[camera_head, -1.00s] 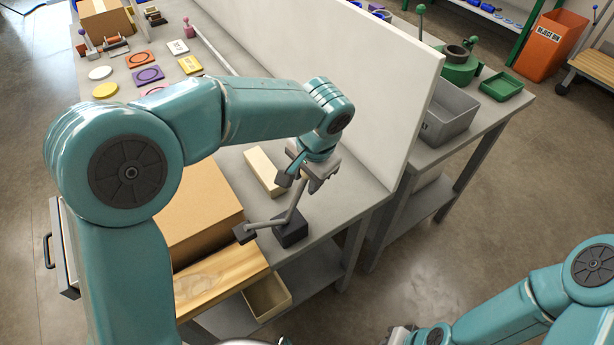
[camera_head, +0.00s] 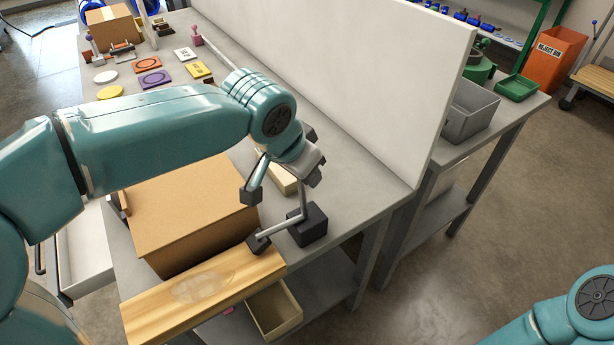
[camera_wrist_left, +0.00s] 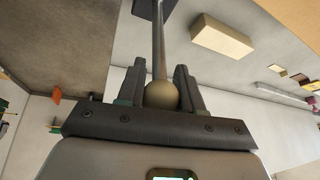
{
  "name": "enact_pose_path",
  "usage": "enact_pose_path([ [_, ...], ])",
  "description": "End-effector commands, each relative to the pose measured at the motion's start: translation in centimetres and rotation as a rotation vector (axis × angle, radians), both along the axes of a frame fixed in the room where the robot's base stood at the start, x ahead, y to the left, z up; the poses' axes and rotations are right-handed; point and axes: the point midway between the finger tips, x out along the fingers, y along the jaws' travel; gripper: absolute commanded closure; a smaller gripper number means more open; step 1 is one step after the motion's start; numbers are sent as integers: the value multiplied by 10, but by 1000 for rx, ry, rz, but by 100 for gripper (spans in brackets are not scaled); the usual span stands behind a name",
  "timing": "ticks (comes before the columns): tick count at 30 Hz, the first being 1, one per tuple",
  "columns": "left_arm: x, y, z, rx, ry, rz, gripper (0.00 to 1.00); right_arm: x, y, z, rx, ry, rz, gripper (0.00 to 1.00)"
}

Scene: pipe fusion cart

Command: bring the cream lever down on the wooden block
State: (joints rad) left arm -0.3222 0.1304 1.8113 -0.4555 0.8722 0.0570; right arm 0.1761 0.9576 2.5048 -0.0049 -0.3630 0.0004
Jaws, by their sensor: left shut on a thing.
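The cream lever shows in the left wrist view as a cream ball knob (camera_wrist_left: 161,95) on a thin metal rod. My left gripper (camera_wrist_left: 160,86) is shut on it, one finger on each side of the knob. In the head view the lever's rod (camera_head: 303,202) rises steeply from a dark base (camera_head: 310,228) on the bench, and my left gripper (camera_head: 307,178) is at its upper end, hiding the knob. The pale wooden block (camera_head: 288,184) lies behind the lever, partly hidden by my arm. In the wrist view the block (camera_wrist_left: 222,36) is right of the rod and apart from it.
A tall white panel (camera_head: 340,80) stands close behind the lever. A cardboard box (camera_head: 190,210) and a wooden board (camera_head: 200,290) are to the left and front. Discs and plates lie at the far left of the bench. A grey bin (camera_head: 468,112) stands beyond the panel.

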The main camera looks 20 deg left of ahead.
Motion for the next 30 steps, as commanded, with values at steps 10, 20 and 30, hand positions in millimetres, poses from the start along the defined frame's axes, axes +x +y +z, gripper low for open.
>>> enact_pose_path([
  [10,-7,6,3,3,2,3,100,0,0,-4,0,0,0,100],
  [20,-10,9,1,6,7,4,58,0,0,-4,0,0,0,100],
  [30,-9,8,0,4,7,2,40,0,0,-4,0,0,0,100],
])
